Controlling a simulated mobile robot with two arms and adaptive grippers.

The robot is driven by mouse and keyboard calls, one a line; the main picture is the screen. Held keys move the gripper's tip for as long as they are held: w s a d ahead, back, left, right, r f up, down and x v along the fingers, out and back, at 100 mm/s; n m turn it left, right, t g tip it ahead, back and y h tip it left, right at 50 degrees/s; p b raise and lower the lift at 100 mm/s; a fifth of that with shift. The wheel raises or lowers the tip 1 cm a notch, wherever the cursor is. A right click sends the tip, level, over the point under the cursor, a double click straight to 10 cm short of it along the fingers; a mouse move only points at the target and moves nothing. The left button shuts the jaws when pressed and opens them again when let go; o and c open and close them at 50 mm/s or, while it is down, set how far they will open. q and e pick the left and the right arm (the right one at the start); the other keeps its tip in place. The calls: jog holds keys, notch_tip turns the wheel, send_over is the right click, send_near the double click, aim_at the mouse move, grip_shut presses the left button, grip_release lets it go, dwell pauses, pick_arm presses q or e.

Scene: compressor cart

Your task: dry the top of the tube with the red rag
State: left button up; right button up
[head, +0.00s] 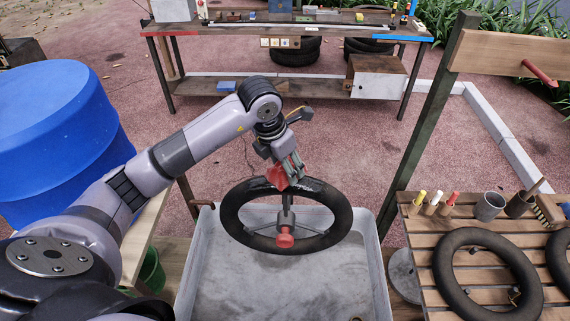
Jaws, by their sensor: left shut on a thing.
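The black tube (340,221) stands tilted as a ring above the grey tub (205,268), with a grey post and red knob (285,238) showing at its middle and lower rim. My left gripper (287,172) comes down from above and is shut on the red rag (276,177). The rag is bunched below the fingers and overlaps the top of the tube in the picture; whether it presses on the rubber I cannot tell. The top of the tube looks dark and a little shiny. My right gripper is not in view.
A slatted table (415,232) at the right holds another tube (447,277), markers and cups (489,206). A blue barrel (60,130) stands at the left, near a green bucket (153,270). A workbench (330,30) stands at the back. Open red ground lies between.

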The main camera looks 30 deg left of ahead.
pick_arm(q)
jog(key=shift+f+b, duration=0.6)
jog(key=shift+f, duration=0.05)
jog(key=shift+s+d+r, duration=0.1)
jog(key=shift+s, duration=0.1)
jog(key=shift+s+d, duration=0.1)
jog(key=shift+s, duration=0.15)
jog(key=shift+s+d, duration=0.2)
jog(key=shift+s, duration=0.25)
jog(key=shift+w+a+f+b, duration=0.2)
jog(key=shift+w+b, duration=0.1)
jog(key=shift+b, duration=0.3)
jog(key=shift+w, duration=0.1)
jog(key=shift+w+a+r+b, duration=0.1)
jog(key=shift+w+a+b, duration=0.15)
jog(key=shift+w, duration=0.25)
jog(key=shift+w+a+r+b, duration=0.1)
jog(key=shift+w+a+b, duration=0.1)
jog(key=shift+w, duration=0.25)
jog(key=shift+w+a+f, duration=0.1)
jog(key=shift+w+a, duration=0.05)
jog(key=shift+w, duration=0.25)
